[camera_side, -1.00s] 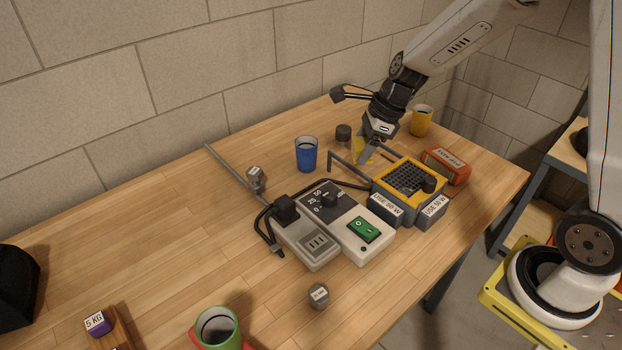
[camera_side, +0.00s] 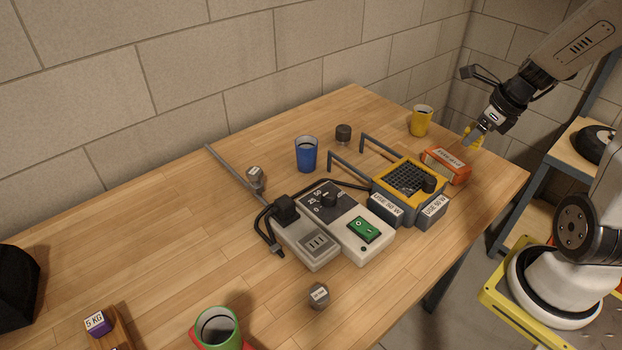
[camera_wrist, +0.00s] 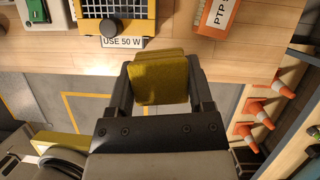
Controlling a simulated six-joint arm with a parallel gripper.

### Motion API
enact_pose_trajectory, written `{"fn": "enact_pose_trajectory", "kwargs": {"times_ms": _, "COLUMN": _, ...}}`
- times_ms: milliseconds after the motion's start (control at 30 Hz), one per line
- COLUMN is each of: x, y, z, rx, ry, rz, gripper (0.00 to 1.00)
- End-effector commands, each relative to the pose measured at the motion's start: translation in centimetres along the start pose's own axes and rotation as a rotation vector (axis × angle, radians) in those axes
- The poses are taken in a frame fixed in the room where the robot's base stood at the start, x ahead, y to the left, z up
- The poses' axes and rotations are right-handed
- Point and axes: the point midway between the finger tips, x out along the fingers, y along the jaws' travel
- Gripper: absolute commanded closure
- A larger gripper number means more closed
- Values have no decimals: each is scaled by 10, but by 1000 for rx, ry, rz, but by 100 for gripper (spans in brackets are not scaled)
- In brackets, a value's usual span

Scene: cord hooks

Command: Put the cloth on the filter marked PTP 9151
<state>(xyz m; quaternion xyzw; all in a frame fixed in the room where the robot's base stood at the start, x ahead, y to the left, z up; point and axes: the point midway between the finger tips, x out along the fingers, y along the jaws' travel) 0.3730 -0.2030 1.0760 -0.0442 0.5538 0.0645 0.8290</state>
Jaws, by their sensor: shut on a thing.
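My gripper (camera_side: 478,134) is shut on a folded yellow cloth (camera_wrist: 160,78), which fills the space between the fingers in the wrist view. In the side view the cloth (camera_side: 473,138) shows as a small yellow patch at the fingertips, near the right end of the table. The orange filter (camera_side: 446,166) lies on the table just left of and below the gripper in the side view; whether the cloth touches it I cannot tell. In the wrist view the filter (camera_wrist: 217,17) is at the top right, apart from the cloth, with a label beginning "PTP"; the rest is cut off.
A yellow and grey unit (camera_side: 408,180) with upright handles and "USE 50 W" labels stands left of the filter. A yellow cup (camera_side: 421,121) and a dark cylinder (camera_side: 343,134) stand behind. A blue cup (camera_side: 306,154) is further left. The table's right edge is close to the filter.

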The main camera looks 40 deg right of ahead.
Motion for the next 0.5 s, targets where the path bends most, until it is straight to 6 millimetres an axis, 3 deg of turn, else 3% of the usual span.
{"fn": "enact_pose_trajectory", "kwargs": {"times_ms": 200, "x": -14, "y": -12, "z": -28, "rx": 108, "ry": -1, "rz": -45, "gripper": 91}}
{"fn": "enact_pose_trajectory", "kwargs": {"times_ms": 500, "x": -18, "y": -15, "z": -38, "rx": 146, "ry": -1, "rz": -60, "gripper": 91}}
